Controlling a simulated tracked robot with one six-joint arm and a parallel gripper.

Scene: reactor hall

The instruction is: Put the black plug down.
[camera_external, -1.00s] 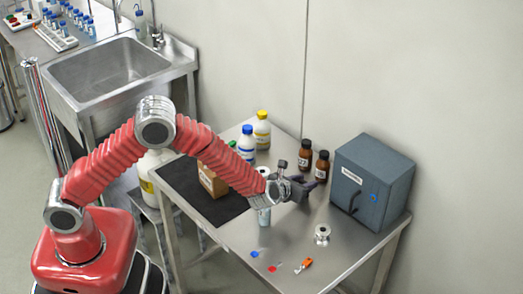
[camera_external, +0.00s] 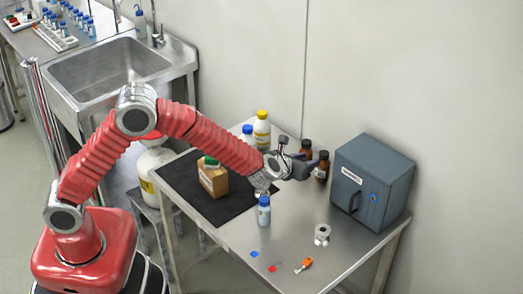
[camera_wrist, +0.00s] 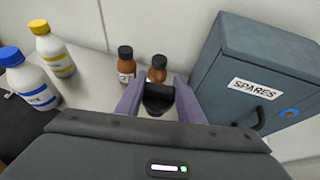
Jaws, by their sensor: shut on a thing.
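In the wrist view, the black plug (camera_wrist: 158,100) sits between the two purple-grey fingers of my gripper (camera_wrist: 158,90). My gripper is shut on it. In the external view, my gripper (camera_external: 306,167) is above the back part of the steel table (camera_external: 285,215), left of the grey cabinet and in front of the brown bottles. The plug cannot be made out clearly there. A small metal flanged piece (camera_external: 322,232) stands on the table in front of the cabinet.
The grey SPARES cabinet (camera_external: 372,180) stands at right. Brown bottles (camera_external: 322,167) and blue- and yellow-capped bottles (camera_external: 262,130) stand at the back. A cardboard box (camera_external: 213,180) is on a black mat (camera_external: 180,178). A blue-capped vial (camera_external: 264,212) and an orange piece (camera_external: 303,265) are nearer the front.

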